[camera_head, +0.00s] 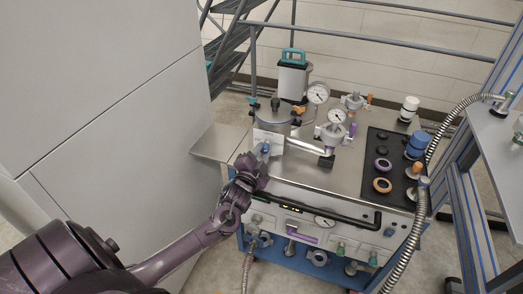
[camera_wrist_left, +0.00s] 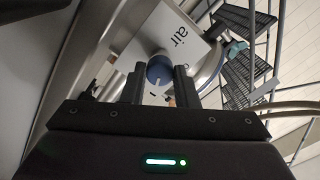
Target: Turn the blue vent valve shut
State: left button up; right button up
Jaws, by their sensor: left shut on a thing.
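The blue vent valve (camera_head: 266,148) is a small blue knob at the front left of the steel-topped cart, by a white plate (camera_head: 268,138). In the left wrist view the round blue knob (camera_wrist_left: 159,70) has a pale pointer line and sits between the two dark fingers. A white label reading "air" (camera_wrist_left: 178,36) is behind it. My left gripper (camera_head: 261,156) is at the knob and shut on it; its fingers also show in the left wrist view (camera_wrist_left: 160,88). The fingers hide the sides of the knob. My right gripper is not in view.
The steel cart top (camera_head: 345,183) carries gauges, metal fittings and a teal-handled pump-like unit (camera_head: 292,75). A black panel (camera_head: 396,165) with knobs is at right. A large grey cabinet (camera_head: 110,90) stands close to my left arm. A corrugated hose (camera_head: 412,235) runs down the right side.

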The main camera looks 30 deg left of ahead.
pick_arm(q)
jog(key=m+p, duration=0.1)
jog(key=m, duration=0.3)
jog(key=shift+m+p, duration=0.35)
jog(key=shift+m, duration=0.05)
dwell(0.4)
jog(key=o, duration=1)
jog(key=v, duration=0.7)
jog(key=shift+s+d, duration=0.1)
jog(key=shift+s, duration=0.3)
